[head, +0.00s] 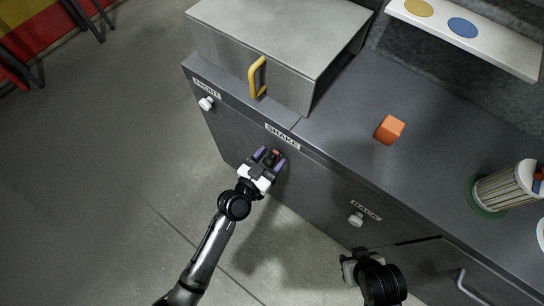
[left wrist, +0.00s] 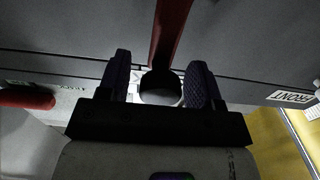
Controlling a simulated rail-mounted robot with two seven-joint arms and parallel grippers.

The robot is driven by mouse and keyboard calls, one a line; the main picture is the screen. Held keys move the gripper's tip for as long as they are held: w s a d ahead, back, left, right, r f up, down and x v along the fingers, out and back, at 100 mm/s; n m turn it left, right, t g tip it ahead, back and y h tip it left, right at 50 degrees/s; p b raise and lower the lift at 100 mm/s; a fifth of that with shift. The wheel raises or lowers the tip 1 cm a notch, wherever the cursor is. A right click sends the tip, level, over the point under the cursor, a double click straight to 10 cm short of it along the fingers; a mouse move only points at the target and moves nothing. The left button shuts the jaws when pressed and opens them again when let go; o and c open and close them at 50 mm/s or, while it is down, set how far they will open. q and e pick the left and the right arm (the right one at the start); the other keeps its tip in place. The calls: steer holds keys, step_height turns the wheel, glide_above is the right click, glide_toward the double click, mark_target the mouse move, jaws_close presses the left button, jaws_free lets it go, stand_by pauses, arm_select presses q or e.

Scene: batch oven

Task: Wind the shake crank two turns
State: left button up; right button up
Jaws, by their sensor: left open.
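The SHAKE label (head: 282,137) is on the upper front of the grey cabinet. Just below it, a little of the red crank (head: 278,154) shows beside my left gripper (head: 267,156), which hides most of it. In the left wrist view, a red bar (left wrist: 170,30) runs down to a dark round end between the two spread fingers of my left gripper (left wrist: 160,82). The fingers stand on either side of that end; I cannot tell whether they touch it. My right gripper (head: 348,268) is at the lower right, its fingers not clearly shown.
A grey box with a yellow handle (head: 256,78) stands on the cabinet top (head: 345,110). An orange block (head: 389,129) and a striped canister (head: 508,188) are there too. White knobs (head: 206,103) (head: 356,219) stick out of the front.

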arm_select(q)
steer(key=shift+w+d, duration=0.15)
steer(key=shift+w, duration=0.05)
jaws_close()
stand_by(0.6)
